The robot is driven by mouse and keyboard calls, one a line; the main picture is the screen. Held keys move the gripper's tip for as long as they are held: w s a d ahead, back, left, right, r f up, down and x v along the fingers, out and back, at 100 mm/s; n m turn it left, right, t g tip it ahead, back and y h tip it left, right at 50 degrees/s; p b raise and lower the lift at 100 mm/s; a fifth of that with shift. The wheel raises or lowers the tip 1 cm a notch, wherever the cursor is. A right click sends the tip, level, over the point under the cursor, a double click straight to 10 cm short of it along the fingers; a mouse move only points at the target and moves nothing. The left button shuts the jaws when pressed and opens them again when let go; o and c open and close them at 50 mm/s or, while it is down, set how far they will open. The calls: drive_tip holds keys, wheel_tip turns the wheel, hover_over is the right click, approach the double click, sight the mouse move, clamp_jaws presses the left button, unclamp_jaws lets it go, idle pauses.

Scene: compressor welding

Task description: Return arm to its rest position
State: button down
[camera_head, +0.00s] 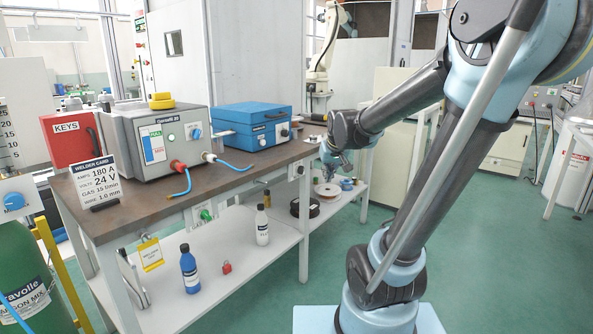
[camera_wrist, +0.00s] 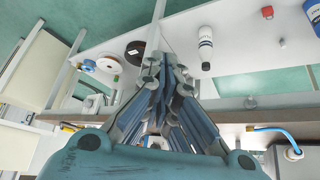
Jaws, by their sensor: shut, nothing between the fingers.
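My gripper (camera_head: 328,160) is at the end of my raised, bent arm, just off the right end of the workbench (camera_head: 122,219). In the wrist view my gripper (camera_wrist: 165,65) shows its blue-grey fingers drawn together with nothing held between them. The wrist view looks along the fingers to the bench's lower shelf, turned upside down. My gripper appears apart from the bench, though the exact gap is hard to tell.
A grey welder (camera_head: 180,145), blue case (camera_head: 252,127) and red keys box (camera_head: 72,136) stand on the bench. The lower shelf holds a blue bottle (camera_head: 189,268), white bottle (camera_head: 262,225) and wire spools (camera_head: 327,190). The green floor (camera_head: 480,240) at right is clear.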

drive_tip(key=s+d+f+m+g, duration=0.1)
drive_tip(key=s+d+f, duration=0.3)
drive_tip(key=s, duration=0.9)
drive_tip(key=s+d+f+m+g+h, duration=0.1)
drive_tip(key=s+d+f+g, duration=0.2)
drive_tip(key=s+f, duration=0.4)
drive_tip(key=s+d, duration=0.1)
drive_tip(key=s, duration=0.4)
drive_tip(key=shift+s, duration=0.4)
drive_tip(key=shift+f, duration=0.1)
drive_tip(key=shift+w+f, duration=0.2)
drive_tip(key=shift+w, duration=0.3)
